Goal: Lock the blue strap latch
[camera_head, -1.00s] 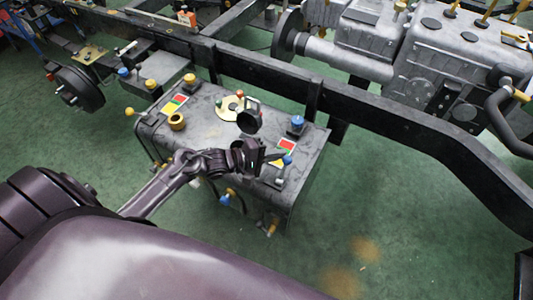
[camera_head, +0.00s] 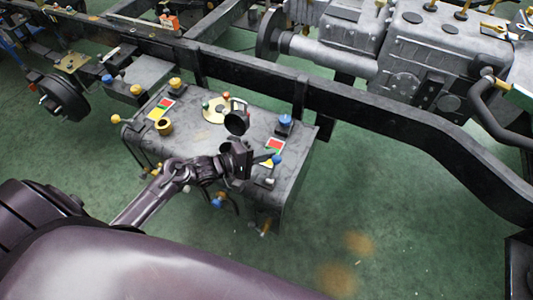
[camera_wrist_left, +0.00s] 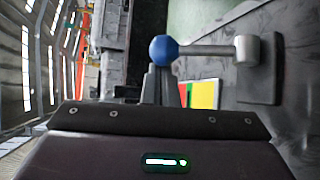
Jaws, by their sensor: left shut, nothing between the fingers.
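The blue strap latch is a small lever with a blue ball knob (camera_head: 276,159), at the right part of the dark grey tank's top (camera_head: 205,135). In the left wrist view the blue ball (camera_wrist_left: 163,50) is on a silver rod that runs right to a pivot block on a dark plate. My left gripper (camera_head: 262,158) is shut and empty, its fingers close beside the knob. In the left wrist view the fingertips (camera_wrist_left: 158,75) are just below the ball; whether they touch it I cannot tell. My right gripper is not in view.
Green floor is clear to the right.

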